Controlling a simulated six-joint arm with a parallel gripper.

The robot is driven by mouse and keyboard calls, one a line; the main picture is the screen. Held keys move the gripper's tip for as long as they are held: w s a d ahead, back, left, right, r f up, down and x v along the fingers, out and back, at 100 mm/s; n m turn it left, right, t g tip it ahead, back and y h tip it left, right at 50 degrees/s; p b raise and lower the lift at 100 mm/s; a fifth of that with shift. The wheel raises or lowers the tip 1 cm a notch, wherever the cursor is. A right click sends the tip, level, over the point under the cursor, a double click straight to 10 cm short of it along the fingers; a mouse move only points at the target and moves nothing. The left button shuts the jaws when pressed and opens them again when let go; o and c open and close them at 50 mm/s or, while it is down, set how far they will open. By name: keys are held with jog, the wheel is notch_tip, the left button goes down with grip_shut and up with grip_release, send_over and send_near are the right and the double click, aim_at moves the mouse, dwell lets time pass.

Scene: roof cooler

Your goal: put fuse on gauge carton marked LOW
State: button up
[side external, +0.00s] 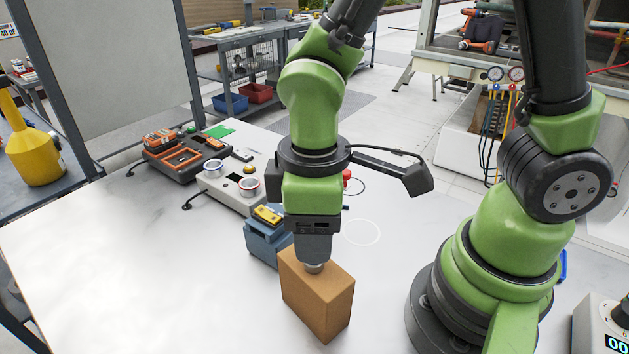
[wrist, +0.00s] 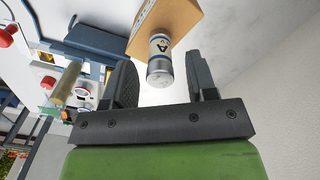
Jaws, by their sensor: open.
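A brown carton (side external: 318,305) stands on the white bench below my gripper (side external: 313,252). In the wrist view part of the carton (wrist: 183,14) shows at the top; I cannot read LOW on it. A short silver cylinder with a pale label, the fuse (wrist: 159,62), is between my open fingers, with a gap to each side. In the side view the fuse's lower end (side external: 314,268) shows at the carton's top and looks upright on it. My fingers hide the rest of it there.
A blue holder (side external: 266,240) stands close behind the carton. A grey box with round parts (side external: 232,188) and a black tray with orange compartments (side external: 180,155) lie farther back. The bench left of the carton is clear.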

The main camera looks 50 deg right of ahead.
notch_tip(320, 180, up, 10)
jog(key=s+d+r+m+t+y, duration=0.2)
jog(key=s+d+r+m+t, duration=0.3)
jog(key=m, duration=0.6)
jog(key=shift+d+r+t, duration=0.3)
jog(key=shift+d+t, duration=0.8)
jog(key=shift+d, duration=0.55)
jog(key=shift+s, duration=0.1)
